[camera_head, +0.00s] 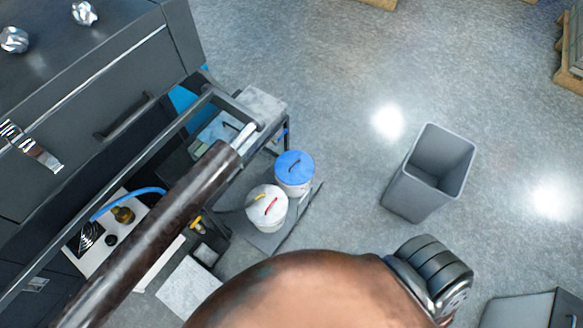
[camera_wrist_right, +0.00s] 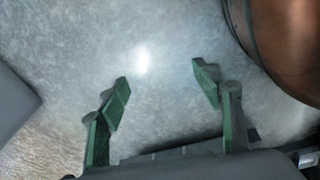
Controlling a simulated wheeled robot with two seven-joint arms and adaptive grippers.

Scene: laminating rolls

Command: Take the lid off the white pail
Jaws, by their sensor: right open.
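The white pail (camera_head: 267,223) stands on a low grey platform in the head view. Its white lid (camera_head: 266,203) is on top and has a red handle and a yellow mark. A second white pail with a blue lid (camera_head: 294,168) stands just behind it to the right. In the right wrist view my right gripper (camera_wrist_right: 163,86) has its green fingers spread apart, with only floor between them. Neither pail shows in that view. My left gripper is not in view.
A grey open bin (camera_head: 428,172) stands on the floor to the right. A dark machine (camera_head: 90,110) with a long roller (camera_head: 150,235) fills the left side. A grey box (camera_head: 530,310) is at the lower right. The floor between platform and bin is clear.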

